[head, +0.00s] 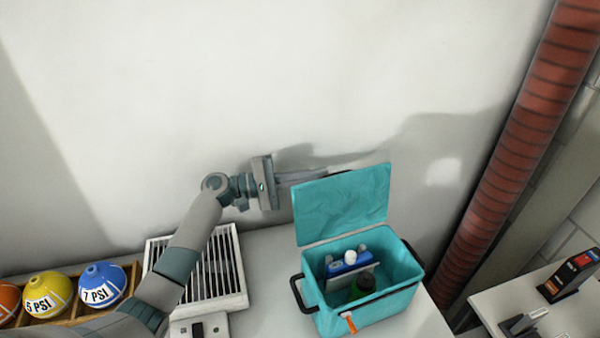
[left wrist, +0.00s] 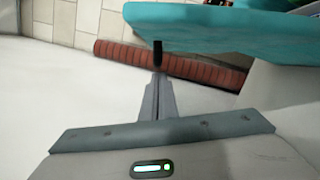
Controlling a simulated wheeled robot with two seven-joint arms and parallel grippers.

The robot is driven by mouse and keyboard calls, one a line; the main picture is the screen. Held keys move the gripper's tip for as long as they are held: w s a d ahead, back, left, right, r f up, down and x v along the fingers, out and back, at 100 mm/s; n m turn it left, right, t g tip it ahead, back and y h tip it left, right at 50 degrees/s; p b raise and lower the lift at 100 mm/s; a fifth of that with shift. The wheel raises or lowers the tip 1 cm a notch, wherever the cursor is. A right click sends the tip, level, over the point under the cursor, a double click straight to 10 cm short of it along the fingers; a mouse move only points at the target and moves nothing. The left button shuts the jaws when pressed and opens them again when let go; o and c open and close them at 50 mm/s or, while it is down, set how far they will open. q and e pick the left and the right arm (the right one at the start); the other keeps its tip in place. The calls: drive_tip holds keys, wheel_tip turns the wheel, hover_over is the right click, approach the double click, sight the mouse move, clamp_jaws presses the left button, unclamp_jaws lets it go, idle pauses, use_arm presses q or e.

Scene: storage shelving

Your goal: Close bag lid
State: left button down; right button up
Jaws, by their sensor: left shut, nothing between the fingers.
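A teal bag (head: 372,310) stands on the white table with its lid (head: 343,205) open and upright at its back edge. A blue item (head: 348,264), white-topped things and a dark and green container (head: 362,285) are inside the bag. My left gripper (head: 325,175) is shut and empty, with its fingertips at the lid's upper left, seemingly behind it. I cannot tell whether they touch the lid. My right gripper is not in view.
A white vented box (head: 232,270) stands left of the bag. A wooden rack (head: 134,280) holds blue and yellow balls at the far left. A wall rises close behind the table. A red pipe (head: 510,160) runs up at the right, beside another white table (head: 560,318).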

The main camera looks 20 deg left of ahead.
sight(323, 184)
use_arm(q)
drive_tip(key=shift+w+d, duration=0.3)
drive_tip(key=shift+d, duration=0.35)
drive_tip(key=shift+s+r, duration=0.1)
drive_tip(key=shift+s+d+r+m, duration=0.6)
drive_tip(key=shift+s+m, duration=0.1)
drive_tip(key=shift+m, duration=0.2)
drive_tip(key=s+d+m, duration=0.1)
drive_tip(key=s+d+r+m, duration=0.1)
drive_tip(key=s, duration=0.1)
drive_tip(key=s+d+r+m+b, duration=0.1)
drive_tip(key=m, duration=0.1)
drive_tip(key=shift+s+d+g+y, duration=0.15)
drive_tip(key=shift+g+y, duration=0.25)
drive_tip(key=s+d+f+m+y+p, duration=0.1)
drive_tip(key=s+d+f+m, duration=0.3)
drive_tip(key=s+d+m, duration=0.1)
drive_tip(key=s+d+f+m+t+y+p, duration=0.1)
drive_tip(key=s+d+f+m+y, duration=0.1)
drive_tip(key=s+d+f+m, duration=0.3)
drive_tip(key=shift+s+d+m, duration=0.4)
drive_tip(key=shift+s+m, duration=0.3)
drive_tip(key=shift+s, duration=1.05)
drive_tip(key=shift+y, duration=0.3)
